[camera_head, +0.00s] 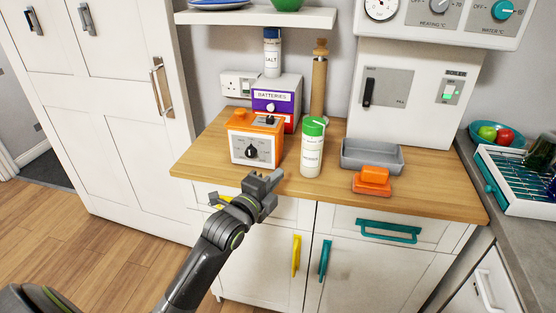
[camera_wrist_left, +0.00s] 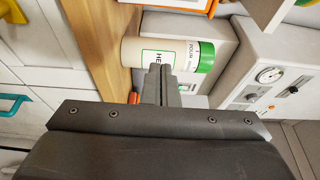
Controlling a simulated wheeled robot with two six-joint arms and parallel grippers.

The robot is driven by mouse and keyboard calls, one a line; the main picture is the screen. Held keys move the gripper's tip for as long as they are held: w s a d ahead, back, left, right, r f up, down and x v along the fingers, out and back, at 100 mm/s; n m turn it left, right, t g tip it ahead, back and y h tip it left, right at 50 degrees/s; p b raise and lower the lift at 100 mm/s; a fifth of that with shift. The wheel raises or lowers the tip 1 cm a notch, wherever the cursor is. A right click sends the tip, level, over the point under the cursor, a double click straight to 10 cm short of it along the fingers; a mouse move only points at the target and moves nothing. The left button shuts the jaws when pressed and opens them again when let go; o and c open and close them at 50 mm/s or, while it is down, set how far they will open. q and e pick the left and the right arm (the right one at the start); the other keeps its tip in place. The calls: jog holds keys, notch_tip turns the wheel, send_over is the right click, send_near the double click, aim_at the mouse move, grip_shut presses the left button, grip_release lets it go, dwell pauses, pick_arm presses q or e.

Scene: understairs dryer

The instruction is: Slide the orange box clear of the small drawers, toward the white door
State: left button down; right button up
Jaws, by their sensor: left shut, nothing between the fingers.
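The orange box (camera_head: 255,138), with a white front and black dial, stands upright on the wooden worktop, directly in front of the small drawers (camera_head: 276,102). The drawers have a purple front and a BATTERIES label, and the box hides their lower left part. The white door (camera_head: 128,130) is to the left of the worktop. My left gripper (camera_head: 266,180) is shut and empty at the worktop's front edge, in front of and slightly right of the box, apart from it. In the left wrist view its fingertips (camera_wrist_left: 160,70) point toward a green-capped container. My right gripper is not in view.
The green-capped container (camera_head: 313,148) stands just right of the orange box. The worktop left of the box is clear.

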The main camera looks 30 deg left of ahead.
aim_at(278, 158)
pick_arm(q)
jog(key=w, duration=0.9)
jog(key=shift+d+p, duration=0.4)
jog(key=a, duration=0.1)
jog(key=s+a+p, duration=0.1)
jog(key=a, duration=0.1)
jog(key=shift+a, duration=0.15)
jog(key=shift+s+a, duration=0.15)
jog(key=shift+a, duration=0.2)
